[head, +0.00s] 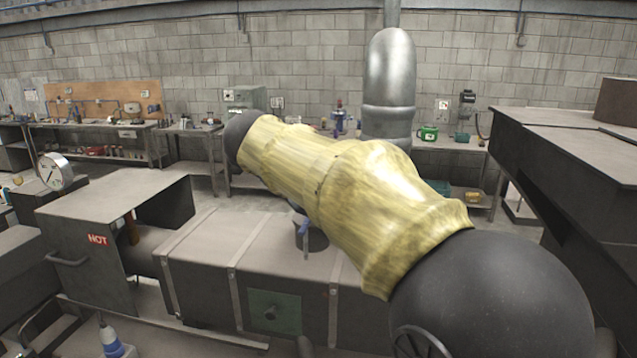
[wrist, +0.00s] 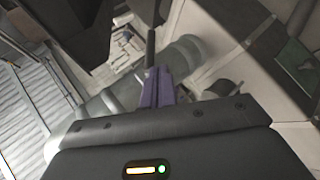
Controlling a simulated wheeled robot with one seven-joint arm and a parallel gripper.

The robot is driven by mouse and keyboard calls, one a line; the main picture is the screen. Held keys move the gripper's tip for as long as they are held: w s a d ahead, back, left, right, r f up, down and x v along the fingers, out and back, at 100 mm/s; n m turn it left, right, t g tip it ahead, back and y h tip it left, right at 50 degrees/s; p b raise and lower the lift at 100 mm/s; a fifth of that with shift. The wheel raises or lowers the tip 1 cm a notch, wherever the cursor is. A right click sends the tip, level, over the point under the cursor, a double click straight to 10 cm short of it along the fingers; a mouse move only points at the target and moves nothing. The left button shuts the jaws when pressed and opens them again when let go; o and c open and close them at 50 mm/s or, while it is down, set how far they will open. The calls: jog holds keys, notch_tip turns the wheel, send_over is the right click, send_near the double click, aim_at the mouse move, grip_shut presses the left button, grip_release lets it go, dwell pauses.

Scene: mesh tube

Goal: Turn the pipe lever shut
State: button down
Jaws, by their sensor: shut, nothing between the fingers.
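A thick grey pipe (wrist: 187,58) runs diagonally across the wrist view. A dark, slim rod (wrist: 151,42) stands up just beyond my fingertips in that view; it looks like the lever, but I cannot be sure. My gripper (wrist: 156,72) has its purple fingers together with nothing between them. The fingertips overlap the rod's lower end in the picture; I cannot tell whether they touch it. In the head view, a short pipe (head: 150,243) joins the box marked HOT (head: 75,252), with a brownish upright piece (head: 131,228) beside it. My yellow-sleeved arm blocks the middle of that view.
A long grey duct (head: 205,262) with a green panel (head: 273,312) lies below my arm. A blue and white cone (head: 112,342) stands at lower left. A round gauge (head: 54,171) is at the left. A large dark unit (head: 575,150) stands at the right. Benches line the back wall.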

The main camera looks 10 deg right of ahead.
jog(key=v, duration=0.8)
jog(key=shift+a+r, duration=0.25)
